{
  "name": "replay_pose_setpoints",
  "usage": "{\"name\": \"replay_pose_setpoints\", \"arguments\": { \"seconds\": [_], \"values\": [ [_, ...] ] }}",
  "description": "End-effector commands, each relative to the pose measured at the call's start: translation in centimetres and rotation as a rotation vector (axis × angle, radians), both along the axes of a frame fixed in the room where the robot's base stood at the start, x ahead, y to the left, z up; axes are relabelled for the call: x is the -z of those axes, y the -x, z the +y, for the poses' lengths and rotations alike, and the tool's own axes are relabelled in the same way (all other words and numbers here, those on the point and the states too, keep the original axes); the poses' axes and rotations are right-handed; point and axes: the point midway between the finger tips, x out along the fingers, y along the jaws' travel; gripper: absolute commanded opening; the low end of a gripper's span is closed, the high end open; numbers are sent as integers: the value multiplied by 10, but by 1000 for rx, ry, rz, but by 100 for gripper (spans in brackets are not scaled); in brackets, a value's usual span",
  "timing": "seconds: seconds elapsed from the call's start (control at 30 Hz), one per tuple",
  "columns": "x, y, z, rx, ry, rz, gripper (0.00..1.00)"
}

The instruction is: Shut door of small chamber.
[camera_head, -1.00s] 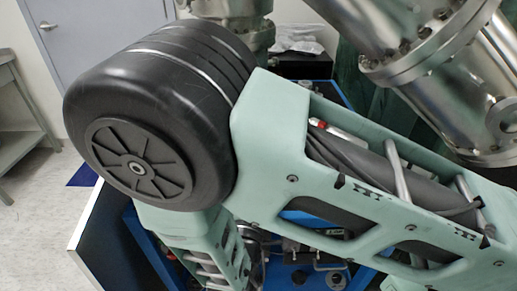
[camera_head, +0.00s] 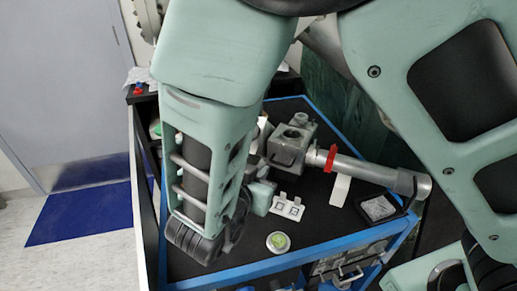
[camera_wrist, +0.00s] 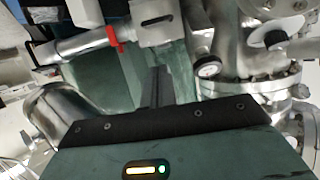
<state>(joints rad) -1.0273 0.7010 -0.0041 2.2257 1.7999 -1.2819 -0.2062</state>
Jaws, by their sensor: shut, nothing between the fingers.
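The small chamber (camera_head: 296,138) is a grey metal block on the black-topped bench, with a round port on top and a handle-like part on its near side. A metal tube with a red clamp (camera_head: 330,158) runs right from it. A grey block with a dark slot, seemingly the same chamber, shows at the top of the wrist view (camera_wrist: 154,22). I cannot tell the door from the chamber body or how far it stands open. My gripper (camera_wrist: 160,72) is shut and empty, pointing toward that block with a visible gap.
The blue-edged bench (camera_head: 275,262) holds a white marked plate (camera_head: 288,207), a round green-topped item (camera_head: 278,242) and a small tray (camera_head: 378,207). In the wrist view, a gauge (camera_wrist: 208,69) and flanged steel pipework (camera_wrist: 262,85) stand close right of my gripper.

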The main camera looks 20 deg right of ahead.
Motion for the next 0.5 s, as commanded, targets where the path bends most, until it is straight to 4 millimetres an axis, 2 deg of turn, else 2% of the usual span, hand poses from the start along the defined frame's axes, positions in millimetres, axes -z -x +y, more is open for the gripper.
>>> {"name": "replay_pose_setpoints", "arguments": {
  "seconds": [0.17,0.5],
  "values": [
    [8,-19,-18,3,6,1,0],
    [30,-69,-61,3,9,2,0]
  ]
}}
